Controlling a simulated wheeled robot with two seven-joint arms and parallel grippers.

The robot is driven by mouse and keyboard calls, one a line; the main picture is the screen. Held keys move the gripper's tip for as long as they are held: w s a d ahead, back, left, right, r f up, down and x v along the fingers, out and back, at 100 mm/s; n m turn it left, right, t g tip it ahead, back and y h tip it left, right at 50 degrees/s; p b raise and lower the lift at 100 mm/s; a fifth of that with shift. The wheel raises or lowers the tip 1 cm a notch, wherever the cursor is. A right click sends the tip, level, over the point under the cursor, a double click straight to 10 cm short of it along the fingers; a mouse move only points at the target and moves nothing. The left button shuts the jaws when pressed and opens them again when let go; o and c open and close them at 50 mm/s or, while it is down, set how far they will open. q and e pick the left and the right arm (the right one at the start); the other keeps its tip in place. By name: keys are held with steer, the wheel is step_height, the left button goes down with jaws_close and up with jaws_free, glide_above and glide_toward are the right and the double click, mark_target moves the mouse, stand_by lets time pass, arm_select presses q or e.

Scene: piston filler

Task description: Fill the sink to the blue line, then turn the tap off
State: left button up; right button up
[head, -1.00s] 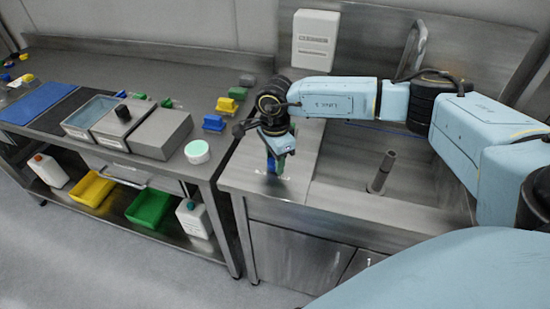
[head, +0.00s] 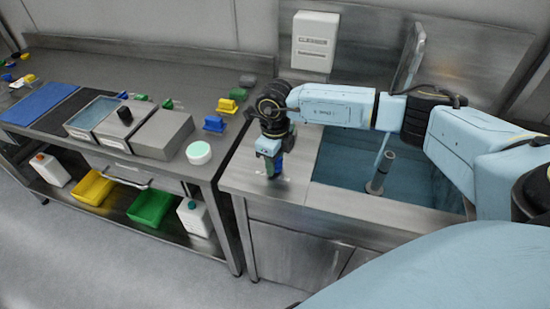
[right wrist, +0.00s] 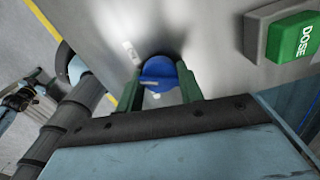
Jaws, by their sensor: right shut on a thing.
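The sink (head: 335,203) at the right holds pale blue water (head: 340,172). A pale stream (head: 384,145) comes down from behind my arm beside an upright grey pipe (head: 380,173) that stands out of the water. The tap's curved spout (head: 411,55) rises behind my arm. I cannot make out the blue line on the sink wall. My right gripper (head: 272,160) points down at the counter left of the sink. In the right wrist view its green fingers (right wrist: 163,80) are shut on a blue knob (right wrist: 158,74). My left gripper is not in view.
A steel bench (head: 225,130) at the left carries grey bins (head: 160,135), a round white-green tub (head: 199,152) and coloured blocks. A white dispenser (head: 314,42) hangs on the back wall.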

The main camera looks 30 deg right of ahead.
steer(key=shift+m+p, duration=0.5)
steer(key=shift+m, duration=1.5)
steer(key=o, duration=1)
step_height(320, 180, up, 14)
steer(key=shift+f, duration=0.25)
